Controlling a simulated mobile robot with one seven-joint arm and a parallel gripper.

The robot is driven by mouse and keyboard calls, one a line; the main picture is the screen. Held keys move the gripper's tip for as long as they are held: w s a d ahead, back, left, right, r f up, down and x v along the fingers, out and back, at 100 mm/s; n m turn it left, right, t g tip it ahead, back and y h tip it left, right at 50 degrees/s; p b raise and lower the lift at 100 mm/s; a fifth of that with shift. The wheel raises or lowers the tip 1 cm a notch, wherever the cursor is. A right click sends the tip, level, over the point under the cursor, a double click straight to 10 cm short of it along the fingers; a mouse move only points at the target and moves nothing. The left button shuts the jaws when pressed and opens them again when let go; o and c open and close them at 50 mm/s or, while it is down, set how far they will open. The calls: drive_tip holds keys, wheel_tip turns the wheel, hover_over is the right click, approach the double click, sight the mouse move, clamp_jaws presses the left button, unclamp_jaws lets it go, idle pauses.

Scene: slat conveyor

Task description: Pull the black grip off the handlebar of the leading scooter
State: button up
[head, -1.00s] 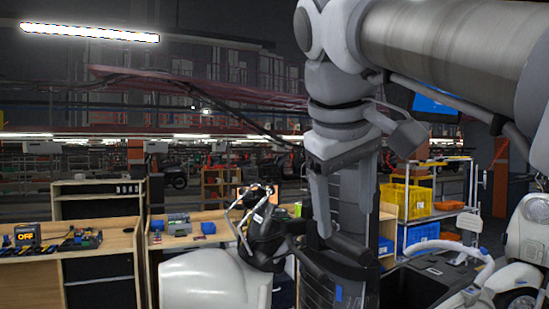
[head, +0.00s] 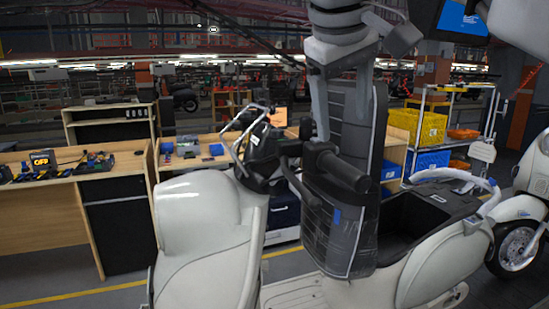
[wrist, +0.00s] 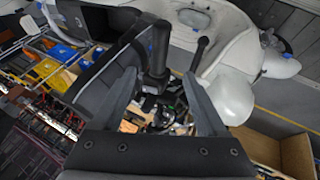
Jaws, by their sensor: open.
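The leading scooter (head: 200,240) is cream-white and stands in the foreground of the head view, its front to the left. A thick black grip (head: 343,168) sticks out from its handlebar (head: 262,135) toward the right. My gripper (head: 322,128) points down just above this grip, partly lost against a dark panel. In the wrist view, my gripper (wrist: 159,78) is open. One black grip (wrist: 160,48) stands between the two grey fingers in the picture; I cannot tell whether they touch it. A second, thinner black bar (wrist: 200,53) shows to its right.
An upright dark panel (head: 345,225) stands close behind the grip. A second scooter (head: 520,220) is at the right edge. Wooden workbenches (head: 85,205) with tools stand at the left. A rack with yellow bins (head: 418,125) and blue bins is behind.

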sight(355, 172)
drive_tip(key=x, duration=1.1)
drive_tip(key=shift+w+d+f, duration=0.1)
drive_tip(key=shift+w+f, duration=0.1)
drive_tip(key=shift+f, duration=0.15)
clamp_jaws()
drive_tip(key=c, duration=0.7)
unclamp_jaws()
clamp_jaws()
drive_tip(key=shift+s+d+b, duration=0.1)
drive_tip(key=shift+s+b, duration=0.05)
drive_tip(key=shift+b, duration=0.15)
drive_tip(key=shift+s, duration=0.25)
drive_tip(key=shift+s+d+b, duration=0.25)
drive_tip(key=shift+s, duration=0.25)
drive_tip(key=shift+s+d+b, duration=0.2)
drive_tip(key=shift+s, duration=0.35)
